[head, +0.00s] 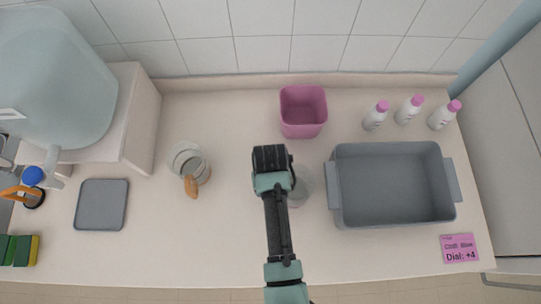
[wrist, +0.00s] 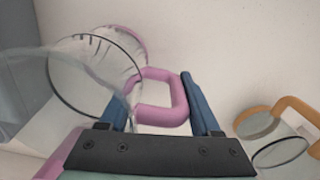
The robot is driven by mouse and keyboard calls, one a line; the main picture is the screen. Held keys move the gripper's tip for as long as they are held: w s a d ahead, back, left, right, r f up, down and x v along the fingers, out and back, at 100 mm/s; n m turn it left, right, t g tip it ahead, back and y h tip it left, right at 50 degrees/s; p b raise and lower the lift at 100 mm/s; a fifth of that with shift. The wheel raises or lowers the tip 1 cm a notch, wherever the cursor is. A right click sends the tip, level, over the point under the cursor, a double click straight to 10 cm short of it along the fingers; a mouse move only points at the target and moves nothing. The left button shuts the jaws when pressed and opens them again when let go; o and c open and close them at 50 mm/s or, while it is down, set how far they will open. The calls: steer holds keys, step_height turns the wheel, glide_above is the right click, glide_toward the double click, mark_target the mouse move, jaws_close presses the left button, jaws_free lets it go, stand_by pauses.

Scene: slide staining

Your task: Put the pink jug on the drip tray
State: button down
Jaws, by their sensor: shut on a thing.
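The pink jug is clear with a pink handle (wrist: 160,97); in the head view its clear body (head: 301,186) shows at the right of my gripper, partly hidden by it. My gripper (head: 272,160) is over the middle of the counter. In the wrist view its two blue fingers (wrist: 160,108) are shut on the pink handle, with the jug body on the left. I cannot tell whether the jug's base touches the counter. The drip tray (head: 101,205) is a flat grey square at the left of the counter, and it is empty.
A clear jug with an orange handle (head: 190,163) stands between my gripper and the drip tray. A large dispenser (head: 55,75) with a tap is at the left. A pink bin (head: 303,112), a grey tub (head: 395,218) and white bottles (head: 375,118) are at the back and right.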

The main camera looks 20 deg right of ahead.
steer(key=shift+f, duration=0.15)
steer(key=shift+c, duration=0.5)
jaws_free()
